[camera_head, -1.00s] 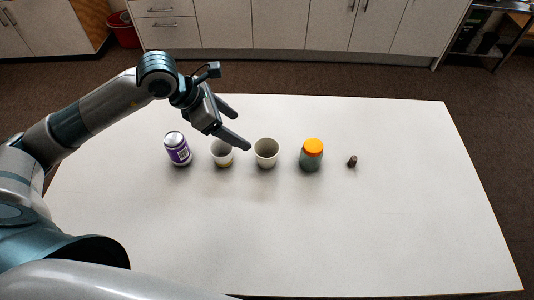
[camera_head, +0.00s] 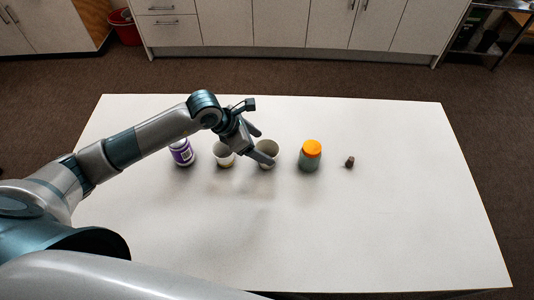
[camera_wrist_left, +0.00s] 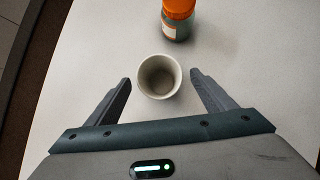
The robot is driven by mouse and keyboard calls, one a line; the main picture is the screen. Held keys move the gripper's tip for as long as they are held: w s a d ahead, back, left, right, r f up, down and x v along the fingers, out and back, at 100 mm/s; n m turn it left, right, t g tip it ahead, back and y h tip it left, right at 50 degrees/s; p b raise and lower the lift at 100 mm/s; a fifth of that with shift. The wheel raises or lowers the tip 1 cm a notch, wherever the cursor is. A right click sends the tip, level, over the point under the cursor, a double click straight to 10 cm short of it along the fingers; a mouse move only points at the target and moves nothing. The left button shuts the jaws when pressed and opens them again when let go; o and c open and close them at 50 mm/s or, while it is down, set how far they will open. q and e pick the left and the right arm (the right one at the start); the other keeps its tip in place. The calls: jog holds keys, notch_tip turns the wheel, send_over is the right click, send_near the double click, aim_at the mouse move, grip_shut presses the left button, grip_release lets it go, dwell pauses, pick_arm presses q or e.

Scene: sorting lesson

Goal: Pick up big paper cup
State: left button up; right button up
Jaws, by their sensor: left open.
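Two white paper cups stand upright on the table. The right one (camera_head: 269,145), slightly larger-looking, is partly hidden by my left gripper (camera_head: 265,148). In the left wrist view, this cup (camera_wrist_left: 159,77) shows its open rim and empty inside. It lies between the two spread fingertips of the left gripper (camera_wrist_left: 160,79), with a gap on each side. The gripper is open and holds nothing. The other cup (camera_head: 222,157) stands to the left, partly behind the gripper's wrist. My right gripper is not in view.
On the white table (camera_head: 330,230), a purple can (camera_head: 182,155) stands left of the cups, partly hidden by my arm. A jar with an orange lid (camera_head: 311,155) and a small dark object (camera_head: 349,162) stand to the right. The front of the table is clear.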

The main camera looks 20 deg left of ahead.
aim_at(267, 152)
pick_arm(q)
jog(key=shift+d+f, duration=0.1)
jog(key=shift+f, duration=0.1)
jog(key=shift+w+d+f+p, duration=0.1)
jog(key=shift+w+f+p, duration=0.05)
jog(key=shift+f+p, duration=0.25)
jog(key=x, duration=0.1)
jog(key=p+x, duration=0.1)
jog(key=shift+f, duration=0.5)
jog(key=shift+p+x, duration=0.35)
jog(key=shift+x, duration=0.45)
jog(key=shift+c, duration=0.4)
jog(key=c, duration=1)
